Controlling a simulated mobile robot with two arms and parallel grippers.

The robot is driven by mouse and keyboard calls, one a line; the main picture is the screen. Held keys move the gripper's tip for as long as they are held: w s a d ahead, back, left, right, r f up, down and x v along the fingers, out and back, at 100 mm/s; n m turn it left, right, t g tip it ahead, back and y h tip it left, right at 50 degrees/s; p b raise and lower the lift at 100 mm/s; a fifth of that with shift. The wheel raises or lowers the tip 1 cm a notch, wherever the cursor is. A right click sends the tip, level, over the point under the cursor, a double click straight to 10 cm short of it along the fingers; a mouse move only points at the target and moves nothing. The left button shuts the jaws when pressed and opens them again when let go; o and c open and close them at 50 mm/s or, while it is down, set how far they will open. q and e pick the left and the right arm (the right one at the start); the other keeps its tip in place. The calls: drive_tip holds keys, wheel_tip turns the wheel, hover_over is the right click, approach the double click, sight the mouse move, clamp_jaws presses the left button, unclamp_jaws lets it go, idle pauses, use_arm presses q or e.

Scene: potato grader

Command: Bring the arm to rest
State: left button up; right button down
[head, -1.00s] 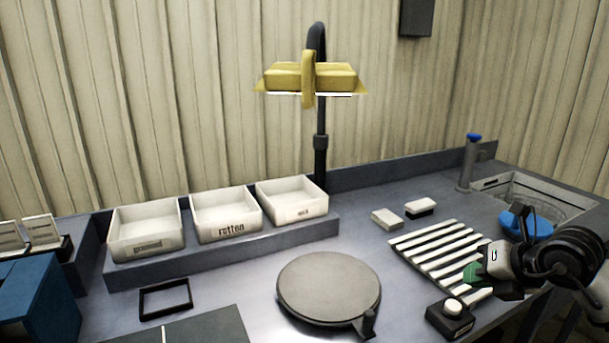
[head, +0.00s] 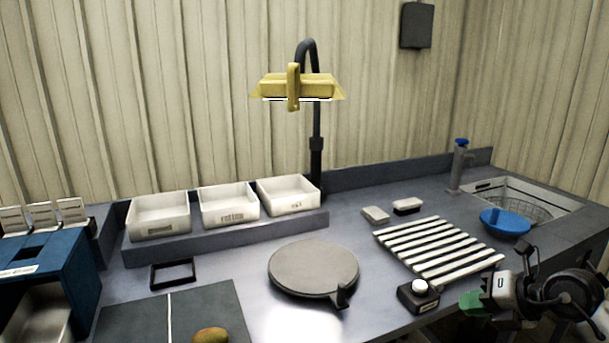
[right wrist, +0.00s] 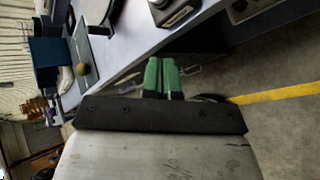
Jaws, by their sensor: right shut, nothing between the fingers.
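My right gripper (head: 470,303) is at the lower right of the head view, beside the front edge of the bench, right of the black box with a white button. Its green fingertips also show in the right wrist view (right wrist: 161,76), pressed together with nothing between them. They are clear of the bench, with the floor beyond. My right arm (head: 565,290) comes in from the right edge. My left gripper is not in either view.
The bench holds a round grey plate (head: 313,268), a button box (head: 418,296), a white slatted rack (head: 440,247) and a blue bowl (head: 505,222). Three labelled white trays (head: 229,217) stand behind. A potato (head: 211,336) lies on a dark mat (head: 200,305).

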wheel_tip(320, 180, down, 20)
drive_tip(key=w+m+t+y+p, duration=0.1)
drive_tip(key=w+m+t+y, duration=0.3)
drive_tip(key=m, duration=0.7)
drive_tip(key=s+d+f+m+h+p, duration=0.1)
drive_tip(key=s+f+m+h, duration=0.45)
drive_tip(key=s+f, duration=0.55)
drive_tip(key=s+f+m+h, duration=0.5)
drive_tip(key=s+f+m, duration=0.2)
drive_tip(key=f, duration=0.8)
drive_tip(key=s+a+f+m+g, duration=0.2)
drive_tip(key=s+f+g, duration=0.1)
drive_tip(key=s, duration=0.8)
drive_tip(key=s+a+f+m+g, duration=0.2)
drive_tip(key=s+f, duration=0.4)
drive_tip(key=s, duration=0.5)
drive_tip(key=s+a+f+m+g, duration=0.2)
drive_tip(key=s+a+f+g, duration=0.2)
drive_tip(key=s, duration=0.6)
drive_tip(key=shift+s+f+g+h+p, duration=0.35)
drive_tip(key=shift+s+f+g+p, duration=0.15)
drive_tip(key=shift+g, duration=0.2)
